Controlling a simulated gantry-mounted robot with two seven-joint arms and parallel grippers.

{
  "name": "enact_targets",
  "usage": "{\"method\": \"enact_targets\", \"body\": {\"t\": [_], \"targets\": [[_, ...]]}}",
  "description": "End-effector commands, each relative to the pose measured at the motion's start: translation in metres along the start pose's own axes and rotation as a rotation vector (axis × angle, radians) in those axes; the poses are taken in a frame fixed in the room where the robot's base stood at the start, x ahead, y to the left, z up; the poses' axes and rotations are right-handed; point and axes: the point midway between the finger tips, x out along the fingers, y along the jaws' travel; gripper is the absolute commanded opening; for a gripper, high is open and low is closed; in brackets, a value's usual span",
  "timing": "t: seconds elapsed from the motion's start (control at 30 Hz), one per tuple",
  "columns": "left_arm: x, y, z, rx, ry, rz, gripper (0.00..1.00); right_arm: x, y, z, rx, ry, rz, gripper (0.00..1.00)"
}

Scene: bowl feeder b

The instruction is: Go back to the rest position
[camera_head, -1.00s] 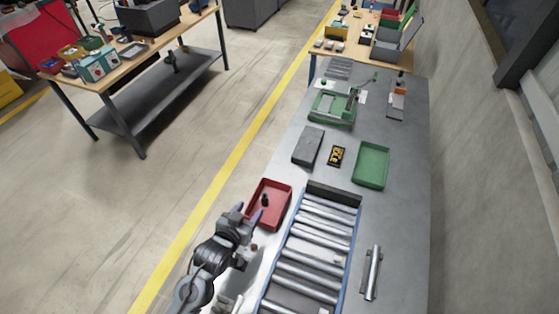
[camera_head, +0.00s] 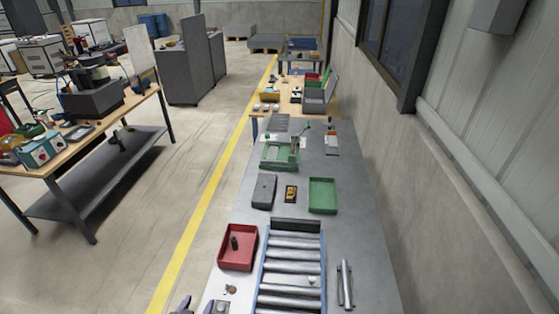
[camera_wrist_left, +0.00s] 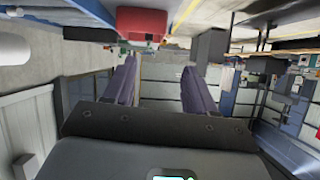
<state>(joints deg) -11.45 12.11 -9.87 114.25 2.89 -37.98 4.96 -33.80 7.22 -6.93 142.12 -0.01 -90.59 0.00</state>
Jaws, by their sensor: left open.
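My left gripper (camera_head: 183,304) shows only by its fingertips at the bottom edge of the head view, left of the grey table. In the left wrist view its two purple-grey fingers (camera_wrist_left: 160,85) stand apart with nothing between them. The red tray (camera_head: 238,247) lies on the table beyond the gripper, with a dark upright part (camera_head: 235,242) in it. The red tray also shows at the top of the left wrist view (camera_wrist_left: 141,20). My right gripper is not in view.
A roller conveyor (camera_head: 291,268) stands right of the red tray. A green tray (camera_head: 322,195), a dark grey block (camera_head: 264,191) and a green fixture (camera_head: 279,155) sit farther back. A metal bar (camera_head: 345,284) lies at the right. A wooden workbench (camera_head: 90,135) stands across the floor at left.

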Motion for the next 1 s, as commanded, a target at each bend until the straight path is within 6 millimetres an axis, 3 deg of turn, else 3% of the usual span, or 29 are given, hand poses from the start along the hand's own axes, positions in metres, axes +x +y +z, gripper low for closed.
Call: {"method": "enact_targets", "body": {"t": [0.23, 0.6, 1.0], "targets": [[-0.003, -0.042, 0.004, 0.147, -0.012, -0.038, 0.56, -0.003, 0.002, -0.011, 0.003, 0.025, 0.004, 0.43], [-0.011, -0.111, 0.001, 0.389, -0.039, -0.101, 0.56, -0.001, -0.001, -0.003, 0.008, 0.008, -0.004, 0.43], [-0.106, -0.077, 0.08, 0.419, -0.466, -0.083, 0.56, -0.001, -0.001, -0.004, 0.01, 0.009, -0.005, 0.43]]}}
